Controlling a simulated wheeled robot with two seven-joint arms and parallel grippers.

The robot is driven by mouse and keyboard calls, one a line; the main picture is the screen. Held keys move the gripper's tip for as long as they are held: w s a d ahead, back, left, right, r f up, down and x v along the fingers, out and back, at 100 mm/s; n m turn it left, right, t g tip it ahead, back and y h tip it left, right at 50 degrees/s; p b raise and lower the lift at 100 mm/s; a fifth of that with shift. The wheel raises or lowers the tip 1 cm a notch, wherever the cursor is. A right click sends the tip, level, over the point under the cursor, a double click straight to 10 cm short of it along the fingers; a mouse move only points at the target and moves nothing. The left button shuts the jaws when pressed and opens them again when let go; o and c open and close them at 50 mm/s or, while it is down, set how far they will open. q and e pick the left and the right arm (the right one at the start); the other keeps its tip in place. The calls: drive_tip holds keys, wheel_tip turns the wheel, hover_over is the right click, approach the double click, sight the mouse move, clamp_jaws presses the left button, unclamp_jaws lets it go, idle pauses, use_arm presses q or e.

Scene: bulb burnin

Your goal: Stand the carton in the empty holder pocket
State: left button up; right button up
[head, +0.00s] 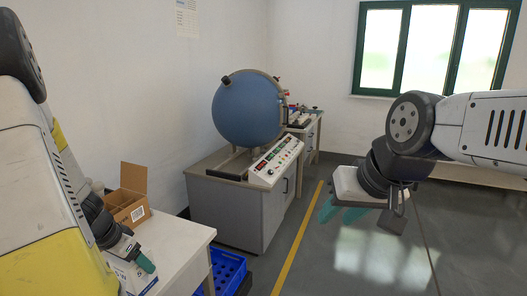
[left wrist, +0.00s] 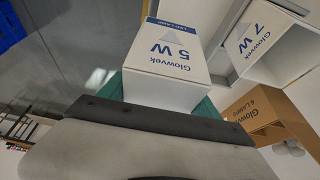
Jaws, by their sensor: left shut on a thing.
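My left gripper (head: 140,259) is shut on a white carton with blue "Glowvek 5 W" print (left wrist: 166,58). The carton fills the middle of the left wrist view, between teal fingers; its lower part (head: 128,279) shows at the bottom of the head view. A second white carton marked "7 W" (left wrist: 268,42) is close by on the right in the left wrist view. Pale grey holder walls (left wrist: 222,62) show between the two cartons; the pocket's inside is mostly hidden. My right gripper (head: 342,211) is empty and open, over the floor on the right.
An open cardboard lamp box (head: 127,206) stands on the white table (head: 175,238); it also shows in the left wrist view (left wrist: 262,108). A blue crate (head: 226,272) is on the floor beside the table. A blue sphere (head: 247,109) on a grey cabinet stands beyond.

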use_arm(q)
drive_tip(key=w+d+f+n+y, duration=0.1)
drive_tip(key=w+d, duration=0.3)
drive_tip(key=d, duration=0.5)
drive_tip(key=w+d+f+n, duration=0.2)
drive_tip(key=w+d+n, duration=0.1)
drive_tip(key=d, duration=0.7)
drive_tip(key=shift+w+d+f+y, duration=0.3)
drive_tip(key=shift+w+f+y, duration=0.1)
drive_tip(key=shift+w, duration=0.4)
